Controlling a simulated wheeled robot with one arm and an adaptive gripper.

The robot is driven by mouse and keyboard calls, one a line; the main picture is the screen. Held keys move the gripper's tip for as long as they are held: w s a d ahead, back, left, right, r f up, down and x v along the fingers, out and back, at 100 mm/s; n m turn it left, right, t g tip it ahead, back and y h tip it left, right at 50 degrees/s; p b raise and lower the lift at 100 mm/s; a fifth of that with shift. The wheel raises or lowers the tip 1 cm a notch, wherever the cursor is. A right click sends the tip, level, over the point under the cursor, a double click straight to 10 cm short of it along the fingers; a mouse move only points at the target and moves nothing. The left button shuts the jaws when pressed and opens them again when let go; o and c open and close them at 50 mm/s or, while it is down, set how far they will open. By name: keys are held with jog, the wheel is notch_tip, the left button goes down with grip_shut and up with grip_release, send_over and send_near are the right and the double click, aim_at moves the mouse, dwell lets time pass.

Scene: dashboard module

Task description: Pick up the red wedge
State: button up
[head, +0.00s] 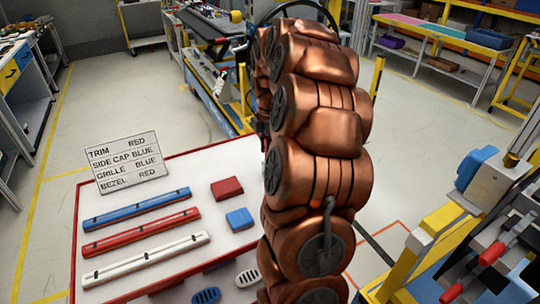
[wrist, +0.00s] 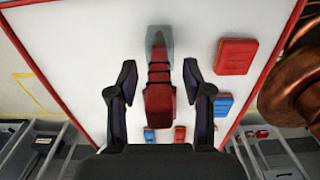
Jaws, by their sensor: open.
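The red wedge (wrist: 158,101) appears in the wrist view as a long red piece with dark bands and a grey, see-through far end. It lies over the white tabletop (wrist: 95,30). My gripper (wrist: 158,78) is open, with one dark finger on each side of the wedge and a visible gap on both sides. Nothing is held. How far the fingertips are above the tabletop cannot be told. In the head view my copper arm hides the gripper and the wedge.
A red block (head: 227,188) and a blue block (head: 239,219) lie beside my arm. Blue (head: 137,209), red (head: 141,232) and white (head: 145,259) strips lie left of them. A sign (head: 126,163) stands at the back. Vents (head: 206,295) sit at the front. A yellow-framed station (head: 440,235) stands right.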

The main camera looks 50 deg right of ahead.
grip_shut()
dwell(0.3)
jog(key=shift+r, duration=0.1)
